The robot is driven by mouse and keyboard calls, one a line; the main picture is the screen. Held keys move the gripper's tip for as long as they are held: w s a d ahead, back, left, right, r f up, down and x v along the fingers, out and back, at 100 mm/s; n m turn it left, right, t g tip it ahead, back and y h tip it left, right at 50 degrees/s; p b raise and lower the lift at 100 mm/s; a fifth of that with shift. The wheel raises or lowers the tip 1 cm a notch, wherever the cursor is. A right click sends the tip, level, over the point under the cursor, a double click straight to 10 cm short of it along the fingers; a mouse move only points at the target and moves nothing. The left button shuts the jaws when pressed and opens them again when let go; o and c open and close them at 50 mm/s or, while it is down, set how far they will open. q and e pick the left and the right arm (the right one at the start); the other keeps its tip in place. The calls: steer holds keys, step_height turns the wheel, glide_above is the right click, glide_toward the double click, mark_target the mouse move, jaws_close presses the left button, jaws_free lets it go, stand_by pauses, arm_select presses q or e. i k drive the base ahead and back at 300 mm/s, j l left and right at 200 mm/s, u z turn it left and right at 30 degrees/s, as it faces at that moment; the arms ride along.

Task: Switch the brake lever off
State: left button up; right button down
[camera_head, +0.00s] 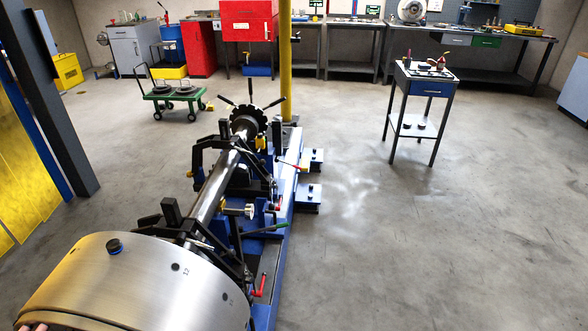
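The balancing machine stands on a long blue bed (284,225) in the middle, carrying a rotor with a steel shaft (213,187). A large metal drum (135,290) fills the lower left. Several levers show on the machine: a green-handled lever (265,228) lying nearly level at the right side, a red-handled lever (259,286) near the drum, and a lever with a red and yellow tip (296,165) farther back. I cannot tell which one is the brake lever or its setting.
A yellow post (285,70) stands behind the machine. A small blue-drawer table (428,90) with tools stands to the right, and a green cart (175,93) at the back left. Workbenches line the back wall.

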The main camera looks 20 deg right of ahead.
mark_target(277, 158)
steer(key=i+l+u, duration=0.15)
steer(key=i+l, duration=0.2)
steer(key=i+l+u, duration=0.1)
steer(key=i+l, duration=0.2)
steer(key=l, duration=0.25)
steer(key=i+l+u, duration=0.15)
steer(key=i+l, duration=0.15)
steer(key=l, duration=0.2)
steer(key=i+l+u, duration=0.1)
steer(key=i+l, duration=0.15)
steer(key=l, duration=0.3)
steer(key=i+l+u, duration=0.15)
steer(key=l, duration=0.4)
steer(key=i+l+u, duration=0.15)
steer(key=i+l, duration=0.15)
steer(key=l, duration=0.25)
steer(key=i+l+u, duration=0.1)
steer(key=l, duration=0.5)
steer(key=i+l+u, duration=0.15)
steer(key=l, duration=0.5)
steer(key=i, duration=0.1)
